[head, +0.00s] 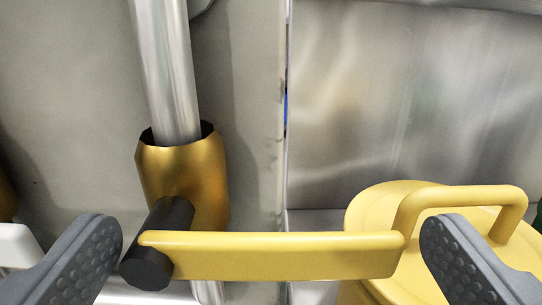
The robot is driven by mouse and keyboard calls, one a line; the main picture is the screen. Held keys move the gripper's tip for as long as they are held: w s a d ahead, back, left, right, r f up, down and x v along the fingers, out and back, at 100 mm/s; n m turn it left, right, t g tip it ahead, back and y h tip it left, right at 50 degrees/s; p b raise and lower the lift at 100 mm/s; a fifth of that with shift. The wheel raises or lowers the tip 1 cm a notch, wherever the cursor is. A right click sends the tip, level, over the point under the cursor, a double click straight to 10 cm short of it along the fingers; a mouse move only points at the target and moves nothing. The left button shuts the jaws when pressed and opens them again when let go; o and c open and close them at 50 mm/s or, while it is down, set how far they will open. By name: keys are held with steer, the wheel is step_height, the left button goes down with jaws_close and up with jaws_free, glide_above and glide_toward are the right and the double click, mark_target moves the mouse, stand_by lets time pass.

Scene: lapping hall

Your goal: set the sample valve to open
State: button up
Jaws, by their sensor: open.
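The sample valve has a brass body (185,172) on a vertical steel pipe (165,65), left of centre in the head view. A black stem (158,250) sticks out of its front. A yellow lever handle (270,256) runs from the stem to the right, about horizontal, crossways to the pipe. My gripper (272,258) is open, with one grey finger near the stem at the left and the other by the lever's right end. The lever lies across the gap between the fingers. I cannot tell whether either finger touches it.
A white object (16,240) shows at the left edge. A grey wall and a shiny metal panel (415,100) close off the back.

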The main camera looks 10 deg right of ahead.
mark_target(271, 249)
steer(key=shift+x, duration=2.15)
